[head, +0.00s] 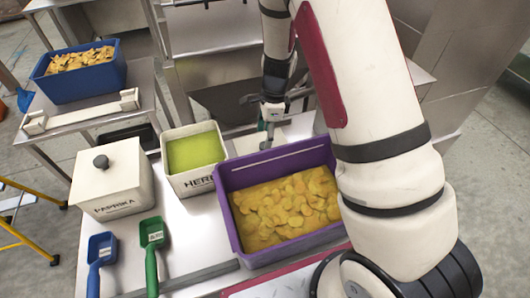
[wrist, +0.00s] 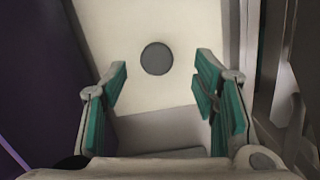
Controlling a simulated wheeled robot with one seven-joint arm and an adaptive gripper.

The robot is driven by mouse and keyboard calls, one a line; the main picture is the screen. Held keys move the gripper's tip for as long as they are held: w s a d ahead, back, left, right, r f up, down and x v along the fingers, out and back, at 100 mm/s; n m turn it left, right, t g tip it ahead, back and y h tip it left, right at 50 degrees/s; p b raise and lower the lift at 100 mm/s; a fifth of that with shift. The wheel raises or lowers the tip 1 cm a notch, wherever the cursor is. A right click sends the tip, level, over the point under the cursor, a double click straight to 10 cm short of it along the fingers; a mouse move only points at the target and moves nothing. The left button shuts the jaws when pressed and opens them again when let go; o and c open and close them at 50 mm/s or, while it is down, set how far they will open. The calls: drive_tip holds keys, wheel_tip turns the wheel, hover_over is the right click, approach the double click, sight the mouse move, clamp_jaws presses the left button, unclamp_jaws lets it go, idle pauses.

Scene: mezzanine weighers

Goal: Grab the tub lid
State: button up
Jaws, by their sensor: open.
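A white tub lid (wrist: 125,30) with a round dark grey knob (wrist: 157,58) lies below my gripper (wrist: 160,72) in the wrist view. The knob shows between the two teal-padded fingers, which are apart and empty. In the head view my gripper (head: 268,128) points down behind the purple crate, over a pale flat piece (head: 243,144) that seems to be this lid, mostly hidden by the gripper and crate. The open white herb tub (head: 193,183) with green contents stands just left of it. Whether the fingers touch the lid I cannot tell.
The purple crate (head: 228,196) of yellow slices stands close in front of the gripper. A lidded paprika tub (head: 112,192), a blue scoop (head: 101,250) and a green scoop (head: 152,240) are at the left. A blue bin (head: 85,83) of chips stands on another table.

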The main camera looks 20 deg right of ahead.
drive_tip(key=f, duration=0.5)
drive_tip(key=shift+s+a+p, duration=0.15)
drive_tip(key=shift+a+p, duration=0.1)
drive_tip(key=shift+p, duration=0.05)
clamp_jaws()
